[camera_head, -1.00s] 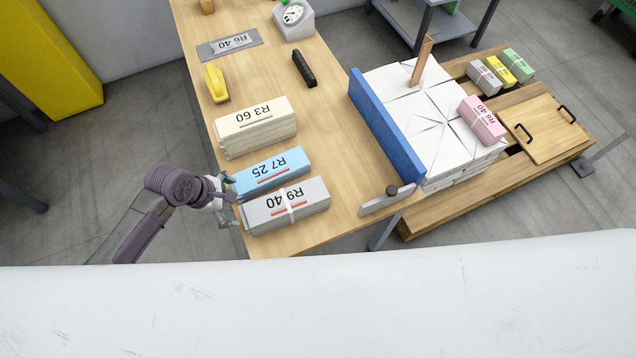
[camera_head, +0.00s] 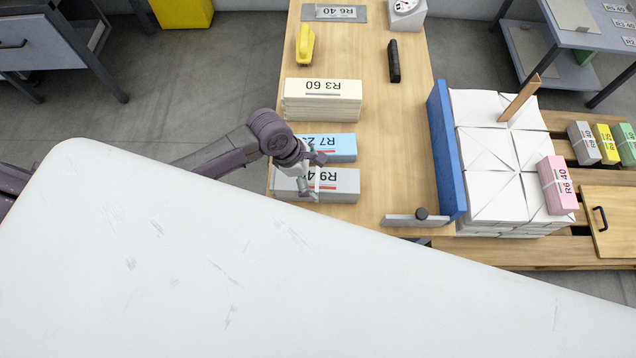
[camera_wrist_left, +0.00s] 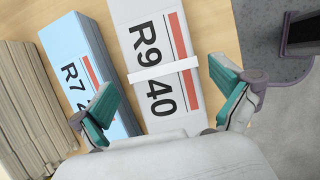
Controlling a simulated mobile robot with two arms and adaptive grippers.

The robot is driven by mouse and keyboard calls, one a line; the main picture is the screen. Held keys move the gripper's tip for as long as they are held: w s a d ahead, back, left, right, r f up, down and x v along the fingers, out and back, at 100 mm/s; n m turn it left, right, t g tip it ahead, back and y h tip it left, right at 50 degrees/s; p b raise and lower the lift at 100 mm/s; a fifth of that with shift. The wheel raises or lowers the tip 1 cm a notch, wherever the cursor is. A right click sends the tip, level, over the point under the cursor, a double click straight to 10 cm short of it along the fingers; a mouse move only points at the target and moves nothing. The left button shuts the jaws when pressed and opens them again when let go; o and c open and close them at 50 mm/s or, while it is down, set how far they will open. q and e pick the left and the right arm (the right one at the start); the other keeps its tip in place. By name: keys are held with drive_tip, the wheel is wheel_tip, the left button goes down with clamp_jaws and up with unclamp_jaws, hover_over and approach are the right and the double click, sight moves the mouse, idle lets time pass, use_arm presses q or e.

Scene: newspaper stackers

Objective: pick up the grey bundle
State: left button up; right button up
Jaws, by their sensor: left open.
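The grey bundle (camera_head: 345,184), labelled R9 40 with a white band, lies flat at the near end of the wooden table. My left gripper (camera_head: 317,178) is over its left part and hides some of the label. In the left wrist view the grey bundle (camera_wrist_left: 146,30) lies lengthwise between the open teal-tipped fingers of the left gripper (camera_wrist_left: 163,84), nothing held. The left finger overlaps the blue bundle in the picture; the right finger is beside the grey bundle's right edge. I cannot tell whether either finger touches. My right gripper is not in view.
A blue bundle (camera_head: 343,148) lies right beside the grey one, then a cream stack (camera_head: 322,101). A blue board (camera_head: 445,150) stands along the table's right edge beside white paper stacks (camera_head: 490,150). A low stop with a dark knob (camera_head: 420,214) sits at the near edge.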

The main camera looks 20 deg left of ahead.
use_arm(q)
drive_tip(key=shift+d+f, duration=0.1)
drive_tip(key=shift+f, duration=0.2)
drive_tip(key=x, duration=0.4)
drive_tip(key=shift+s+d+f+b, duration=0.1)
drive_tip(key=shift+d+f+b, duration=0.15)
drive_tip(key=shift+f+b, duration=0.1)
drive_tip(key=shift+s+r, duration=0.1)
drive_tip(key=c, duration=1.7)
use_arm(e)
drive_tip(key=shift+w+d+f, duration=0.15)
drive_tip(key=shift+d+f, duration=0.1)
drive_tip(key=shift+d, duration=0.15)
use_arm(q)
drive_tip(key=shift+r, duration=0.1)
drive_tip(key=shift+c, duration=0.3)
drive_tip(key=shift+r, duration=0.5)
drive_tip(key=shift+c, duration=0.7)
wheel_tip(320, 180, up, 3)
drive_tip(key=shift+f+p, duration=0.1)
drive_tip(key=shift+p, duration=0.3)
drive_tip(key=s+d+r+p, duration=0.1)
drive_tip(key=s+d+r, duration=0.2)
drive_tip(key=s+r, duration=0.4)
drive_tip(key=s, duration=0.4)
drive_tip(key=shift+d, duration=0.3)
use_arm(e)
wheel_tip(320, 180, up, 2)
